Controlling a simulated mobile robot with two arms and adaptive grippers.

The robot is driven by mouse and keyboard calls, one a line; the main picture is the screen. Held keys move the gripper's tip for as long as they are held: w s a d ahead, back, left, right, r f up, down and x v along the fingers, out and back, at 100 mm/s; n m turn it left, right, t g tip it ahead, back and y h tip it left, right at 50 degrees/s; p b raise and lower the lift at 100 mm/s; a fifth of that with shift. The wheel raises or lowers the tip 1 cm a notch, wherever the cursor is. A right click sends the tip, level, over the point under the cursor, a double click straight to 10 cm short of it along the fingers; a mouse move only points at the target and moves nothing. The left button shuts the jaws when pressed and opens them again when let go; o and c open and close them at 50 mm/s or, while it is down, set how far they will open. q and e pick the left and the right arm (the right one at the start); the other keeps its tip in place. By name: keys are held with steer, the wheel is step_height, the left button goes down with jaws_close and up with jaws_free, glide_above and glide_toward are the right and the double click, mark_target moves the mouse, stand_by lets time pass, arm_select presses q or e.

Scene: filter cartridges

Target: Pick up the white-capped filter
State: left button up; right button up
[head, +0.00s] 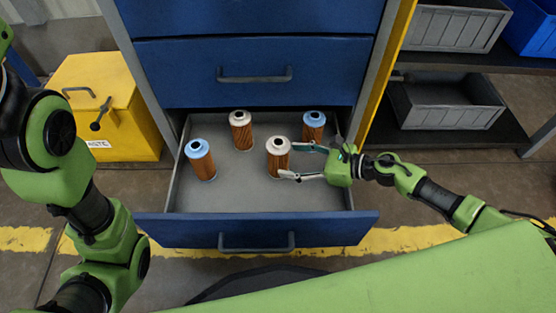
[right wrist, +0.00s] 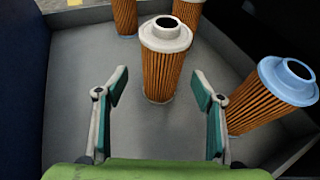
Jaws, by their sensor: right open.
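Two white-capped filters with pleated orange-brown bodies stand upright in the open drawer (head: 240,190). The nearer white-capped filter (head: 278,163) is in the middle right, and it stands ahead of my fingers in the right wrist view (right wrist: 164,65). The farther white-capped filter (head: 241,133) is at the back. My right gripper (head: 298,161) reaches in from the right, open and empty, with its fingertips close to the nearer white-capped filter. I cannot tell whether they touch it. My left arm shows at the left, but its gripper is not visible.
A blue-capped filter (head: 201,162) stands at the drawer's left; another blue-capped filter (head: 313,127) stands at the back right, close beside my right gripper's finger in the right wrist view (right wrist: 274,98). The drawer's front floor is clear. A yellow bin (head: 90,75) stands left of the cabinet.

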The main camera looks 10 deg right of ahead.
mark_target(277, 156)
steer(key=shift+w+a+f+b, duration=0.2)
steer(key=shift+w+a+b, duration=0.2)
steer(key=shift+a, duration=0.1)
steer(key=b+x, duration=0.1)
steer(key=x, duration=0.2)
steer(key=shift+w+a+b, duration=0.2)
steer(key=shift+w+b, duration=0.05)
steer(key=shift+b, duration=0.15)
steer(key=shift+w+a, duration=0.25)
steer(key=shift+a, duration=0.05)
steer(key=c, duration=1.3)
